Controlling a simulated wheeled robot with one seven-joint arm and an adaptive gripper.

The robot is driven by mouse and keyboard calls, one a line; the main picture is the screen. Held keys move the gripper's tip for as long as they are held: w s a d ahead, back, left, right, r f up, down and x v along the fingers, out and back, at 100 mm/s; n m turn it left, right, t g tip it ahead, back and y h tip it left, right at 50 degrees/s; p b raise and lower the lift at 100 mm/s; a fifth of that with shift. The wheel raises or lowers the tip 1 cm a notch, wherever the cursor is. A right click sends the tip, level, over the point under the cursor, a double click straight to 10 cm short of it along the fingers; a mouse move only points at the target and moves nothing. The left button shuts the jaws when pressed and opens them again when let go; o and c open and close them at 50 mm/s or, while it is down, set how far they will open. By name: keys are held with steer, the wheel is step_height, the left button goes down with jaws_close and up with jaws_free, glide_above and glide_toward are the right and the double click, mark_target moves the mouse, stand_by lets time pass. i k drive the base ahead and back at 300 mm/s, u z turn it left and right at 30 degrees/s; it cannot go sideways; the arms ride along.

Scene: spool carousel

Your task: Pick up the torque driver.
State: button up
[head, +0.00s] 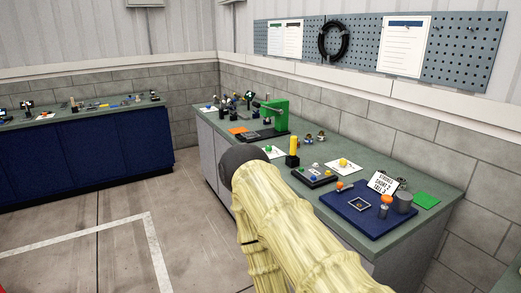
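I cannot tell for certain which item is the torque driver. On the right bench, an upright yellow piece on a black base (293,150) stands behind a dark tray with small coloured parts (314,178). A small orange-ended item (342,186) lies at the back left of a blue mat (352,222). An orange-topped piece (386,202) stands on the mat's right side. My arm, in a pale yellow sleeve with a dark rounded joint, crosses the lower middle of the head view in front of the bench. My gripper does not show.
The grey-green right bench (446,213) also holds a green press-like stand (278,113), a grey cylinder (404,201), a lettered sign (384,182) and a green pad (426,200). A blue cabinet bench (80,155) stands at the back left. The floor (185,190) between is clear.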

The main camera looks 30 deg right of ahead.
mark_target(293, 139)
steer(key=u, duration=0.3)
steer(key=i, duration=1.25)
steer(key=z, duration=0.65)
